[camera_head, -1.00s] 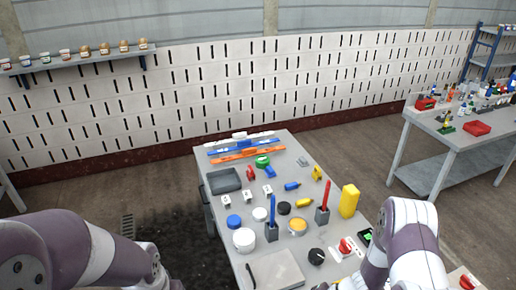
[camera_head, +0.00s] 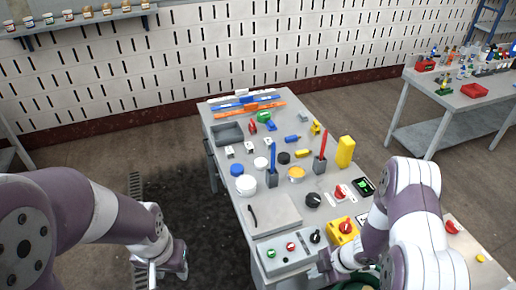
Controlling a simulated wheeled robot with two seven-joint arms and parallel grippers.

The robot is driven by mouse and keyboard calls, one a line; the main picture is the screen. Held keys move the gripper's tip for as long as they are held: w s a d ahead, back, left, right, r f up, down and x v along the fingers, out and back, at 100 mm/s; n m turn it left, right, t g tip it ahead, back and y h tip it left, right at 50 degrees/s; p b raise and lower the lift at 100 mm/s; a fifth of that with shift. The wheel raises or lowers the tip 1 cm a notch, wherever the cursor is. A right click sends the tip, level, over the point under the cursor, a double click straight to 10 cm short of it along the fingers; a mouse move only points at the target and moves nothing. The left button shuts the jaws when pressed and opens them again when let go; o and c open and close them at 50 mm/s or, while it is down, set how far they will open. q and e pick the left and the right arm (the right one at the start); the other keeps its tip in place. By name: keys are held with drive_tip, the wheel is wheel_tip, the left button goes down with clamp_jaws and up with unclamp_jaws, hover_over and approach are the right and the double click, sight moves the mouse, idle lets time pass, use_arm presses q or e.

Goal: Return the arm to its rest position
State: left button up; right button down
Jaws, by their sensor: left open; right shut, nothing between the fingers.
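My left arm (camera_head: 110,215) reaches in from the left over the dark floor, beside the table. Its gripper (camera_head: 152,274) hangs at the lower left, apart from the table, and is open with nothing seen in it. My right arm (camera_head: 412,215) bends over the table's near right part. Its gripper (camera_head: 328,264) is low, next to the grey button box, partly cut off and hidden by my arm; it is shut and empty. I cannot tell whether it touches the box.
The grey table (camera_head: 228,205) holds a grey button box (camera_head: 285,262), a yellow switch box (camera_head: 343,233), a flat grey panel (camera_head: 276,214), a yellow block (camera_head: 345,151), and red (camera_head: 323,146) and blue (camera_head: 273,156) sticks in holders. Another table (camera_head: 440,108) stands at right. The left floor is clear.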

drive_tip(key=s+d+r+m+g+h+b, duration=0.1)
drive_tip(key=s+d+r+m+h, duration=0.2)
drive_tip(key=m, duration=0.4)
drive_tip(key=s+d+r+m+h+b, duration=0.1)
drive_tip(key=s+d+r+m+h, duration=0.15)
drive_tip(key=d+r+m, duration=0.35)
use_arm(q)
drive_tip(key=f+b, duration=0.2)
drive_tip(key=f, duration=0.1)
drive_tip(key=f+b, duration=0.1)
drive_tip(key=f, duration=0.1)
drive_tip(key=shift+s+f, duration=0.15)
drive_tip(key=shift+s, duration=0.25)
use_arm(e)
drive_tip(key=s+a+r+m, duration=0.5)
drive_tip(key=a+r+m, duration=0.2)
drive_tip(key=r, duration=0.1)
drive_tip(key=shift+s+a+r+t, duration=0.2)
drive_tip(key=shift+a+r+t, duration=0.1)
drive_tip(key=shift+t, duration=0.1)
use_arm(q)
drive_tip(key=shift+w, duration=0.15)
use_arm(e)
drive_tip(key=shift+w, duration=0.15)
drive_tip(key=shift+d, duration=0.1)
